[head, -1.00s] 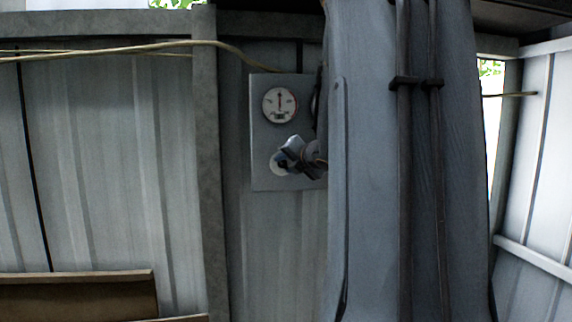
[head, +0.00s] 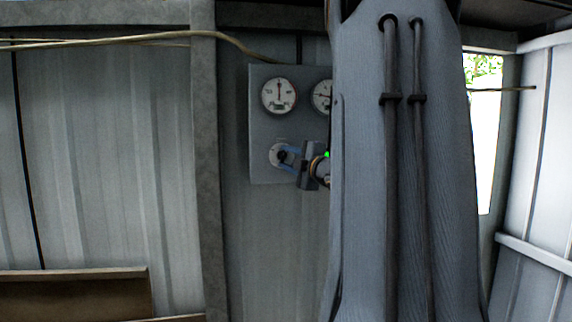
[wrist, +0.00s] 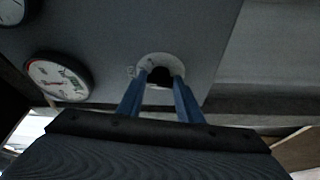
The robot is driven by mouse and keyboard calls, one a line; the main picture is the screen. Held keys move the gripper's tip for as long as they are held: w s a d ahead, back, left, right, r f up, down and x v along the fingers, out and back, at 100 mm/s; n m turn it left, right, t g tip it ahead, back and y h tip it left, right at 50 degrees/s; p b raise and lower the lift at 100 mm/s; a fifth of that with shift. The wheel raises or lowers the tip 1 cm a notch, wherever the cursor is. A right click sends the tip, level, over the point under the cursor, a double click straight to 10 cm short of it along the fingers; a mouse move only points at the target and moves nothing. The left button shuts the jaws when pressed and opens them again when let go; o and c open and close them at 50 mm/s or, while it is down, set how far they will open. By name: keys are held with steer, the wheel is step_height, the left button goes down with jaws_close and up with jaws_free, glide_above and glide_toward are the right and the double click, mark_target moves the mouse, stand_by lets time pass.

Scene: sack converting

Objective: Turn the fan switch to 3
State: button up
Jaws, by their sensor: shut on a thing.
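The fan switch is a dark knob (head: 281,156) on a pale round dial (head: 274,148), low on a grey panel (head: 262,122) on the wall. In the wrist view the knob (wrist: 160,76) sits between the two blue fingers of my gripper (wrist: 160,84), with the pale dial (wrist: 150,59) around it. My gripper (head: 284,156) reaches the knob from the right in the head view and is shut on it. The dial's markings are too small to read, so the setting cannot be told. My arm hides the panel's right part.
Two round gauges sit on the panel above the switch, the left one (head: 279,96) whole and the right one (head: 322,96) partly behind my arm. A cable (head: 150,38) runs along the wall at the top. A brown ledge (head: 75,296) stands at lower left.

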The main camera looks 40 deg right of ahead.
steer(key=m+b, duration=0.1)
steer(key=m, duration=0.1)
steer(key=m+t+h+b, duration=0.1)
steer(key=m, duration=0.1)
steer(key=m+b, duration=0.1)
steer(key=m, duration=0.1)
steer(key=shift+w+a+f+t+h+b, duration=0.1)
steer(key=shift+a+f+t+h+b, duration=0.05)
steer(key=shift+f+t+h+b, duration=0.2)
steer(key=shift+a+f+m+h+b, duration=0.1)
steer(key=shift+m+h+b, duration=0.65)
steer(key=shift+m, duration=0.7)
steer(key=shift+m+h+b, duration=0.6)
steer(key=shift+m+b, duration=0.1)
steer(key=shift+m, duration=0.75)
steer(key=shift+t, duration=0.25)
steer(key=o, duration=1)
steer(key=shift+o, duration=0.2)
steer(key=b+v, duration=0.1)
steer(key=v, duration=0.6)
steer(key=shift+s, duration=0.3)
steer(key=shift+a+f, duration=0.15)
steer(key=shift+a, duration=0.05)
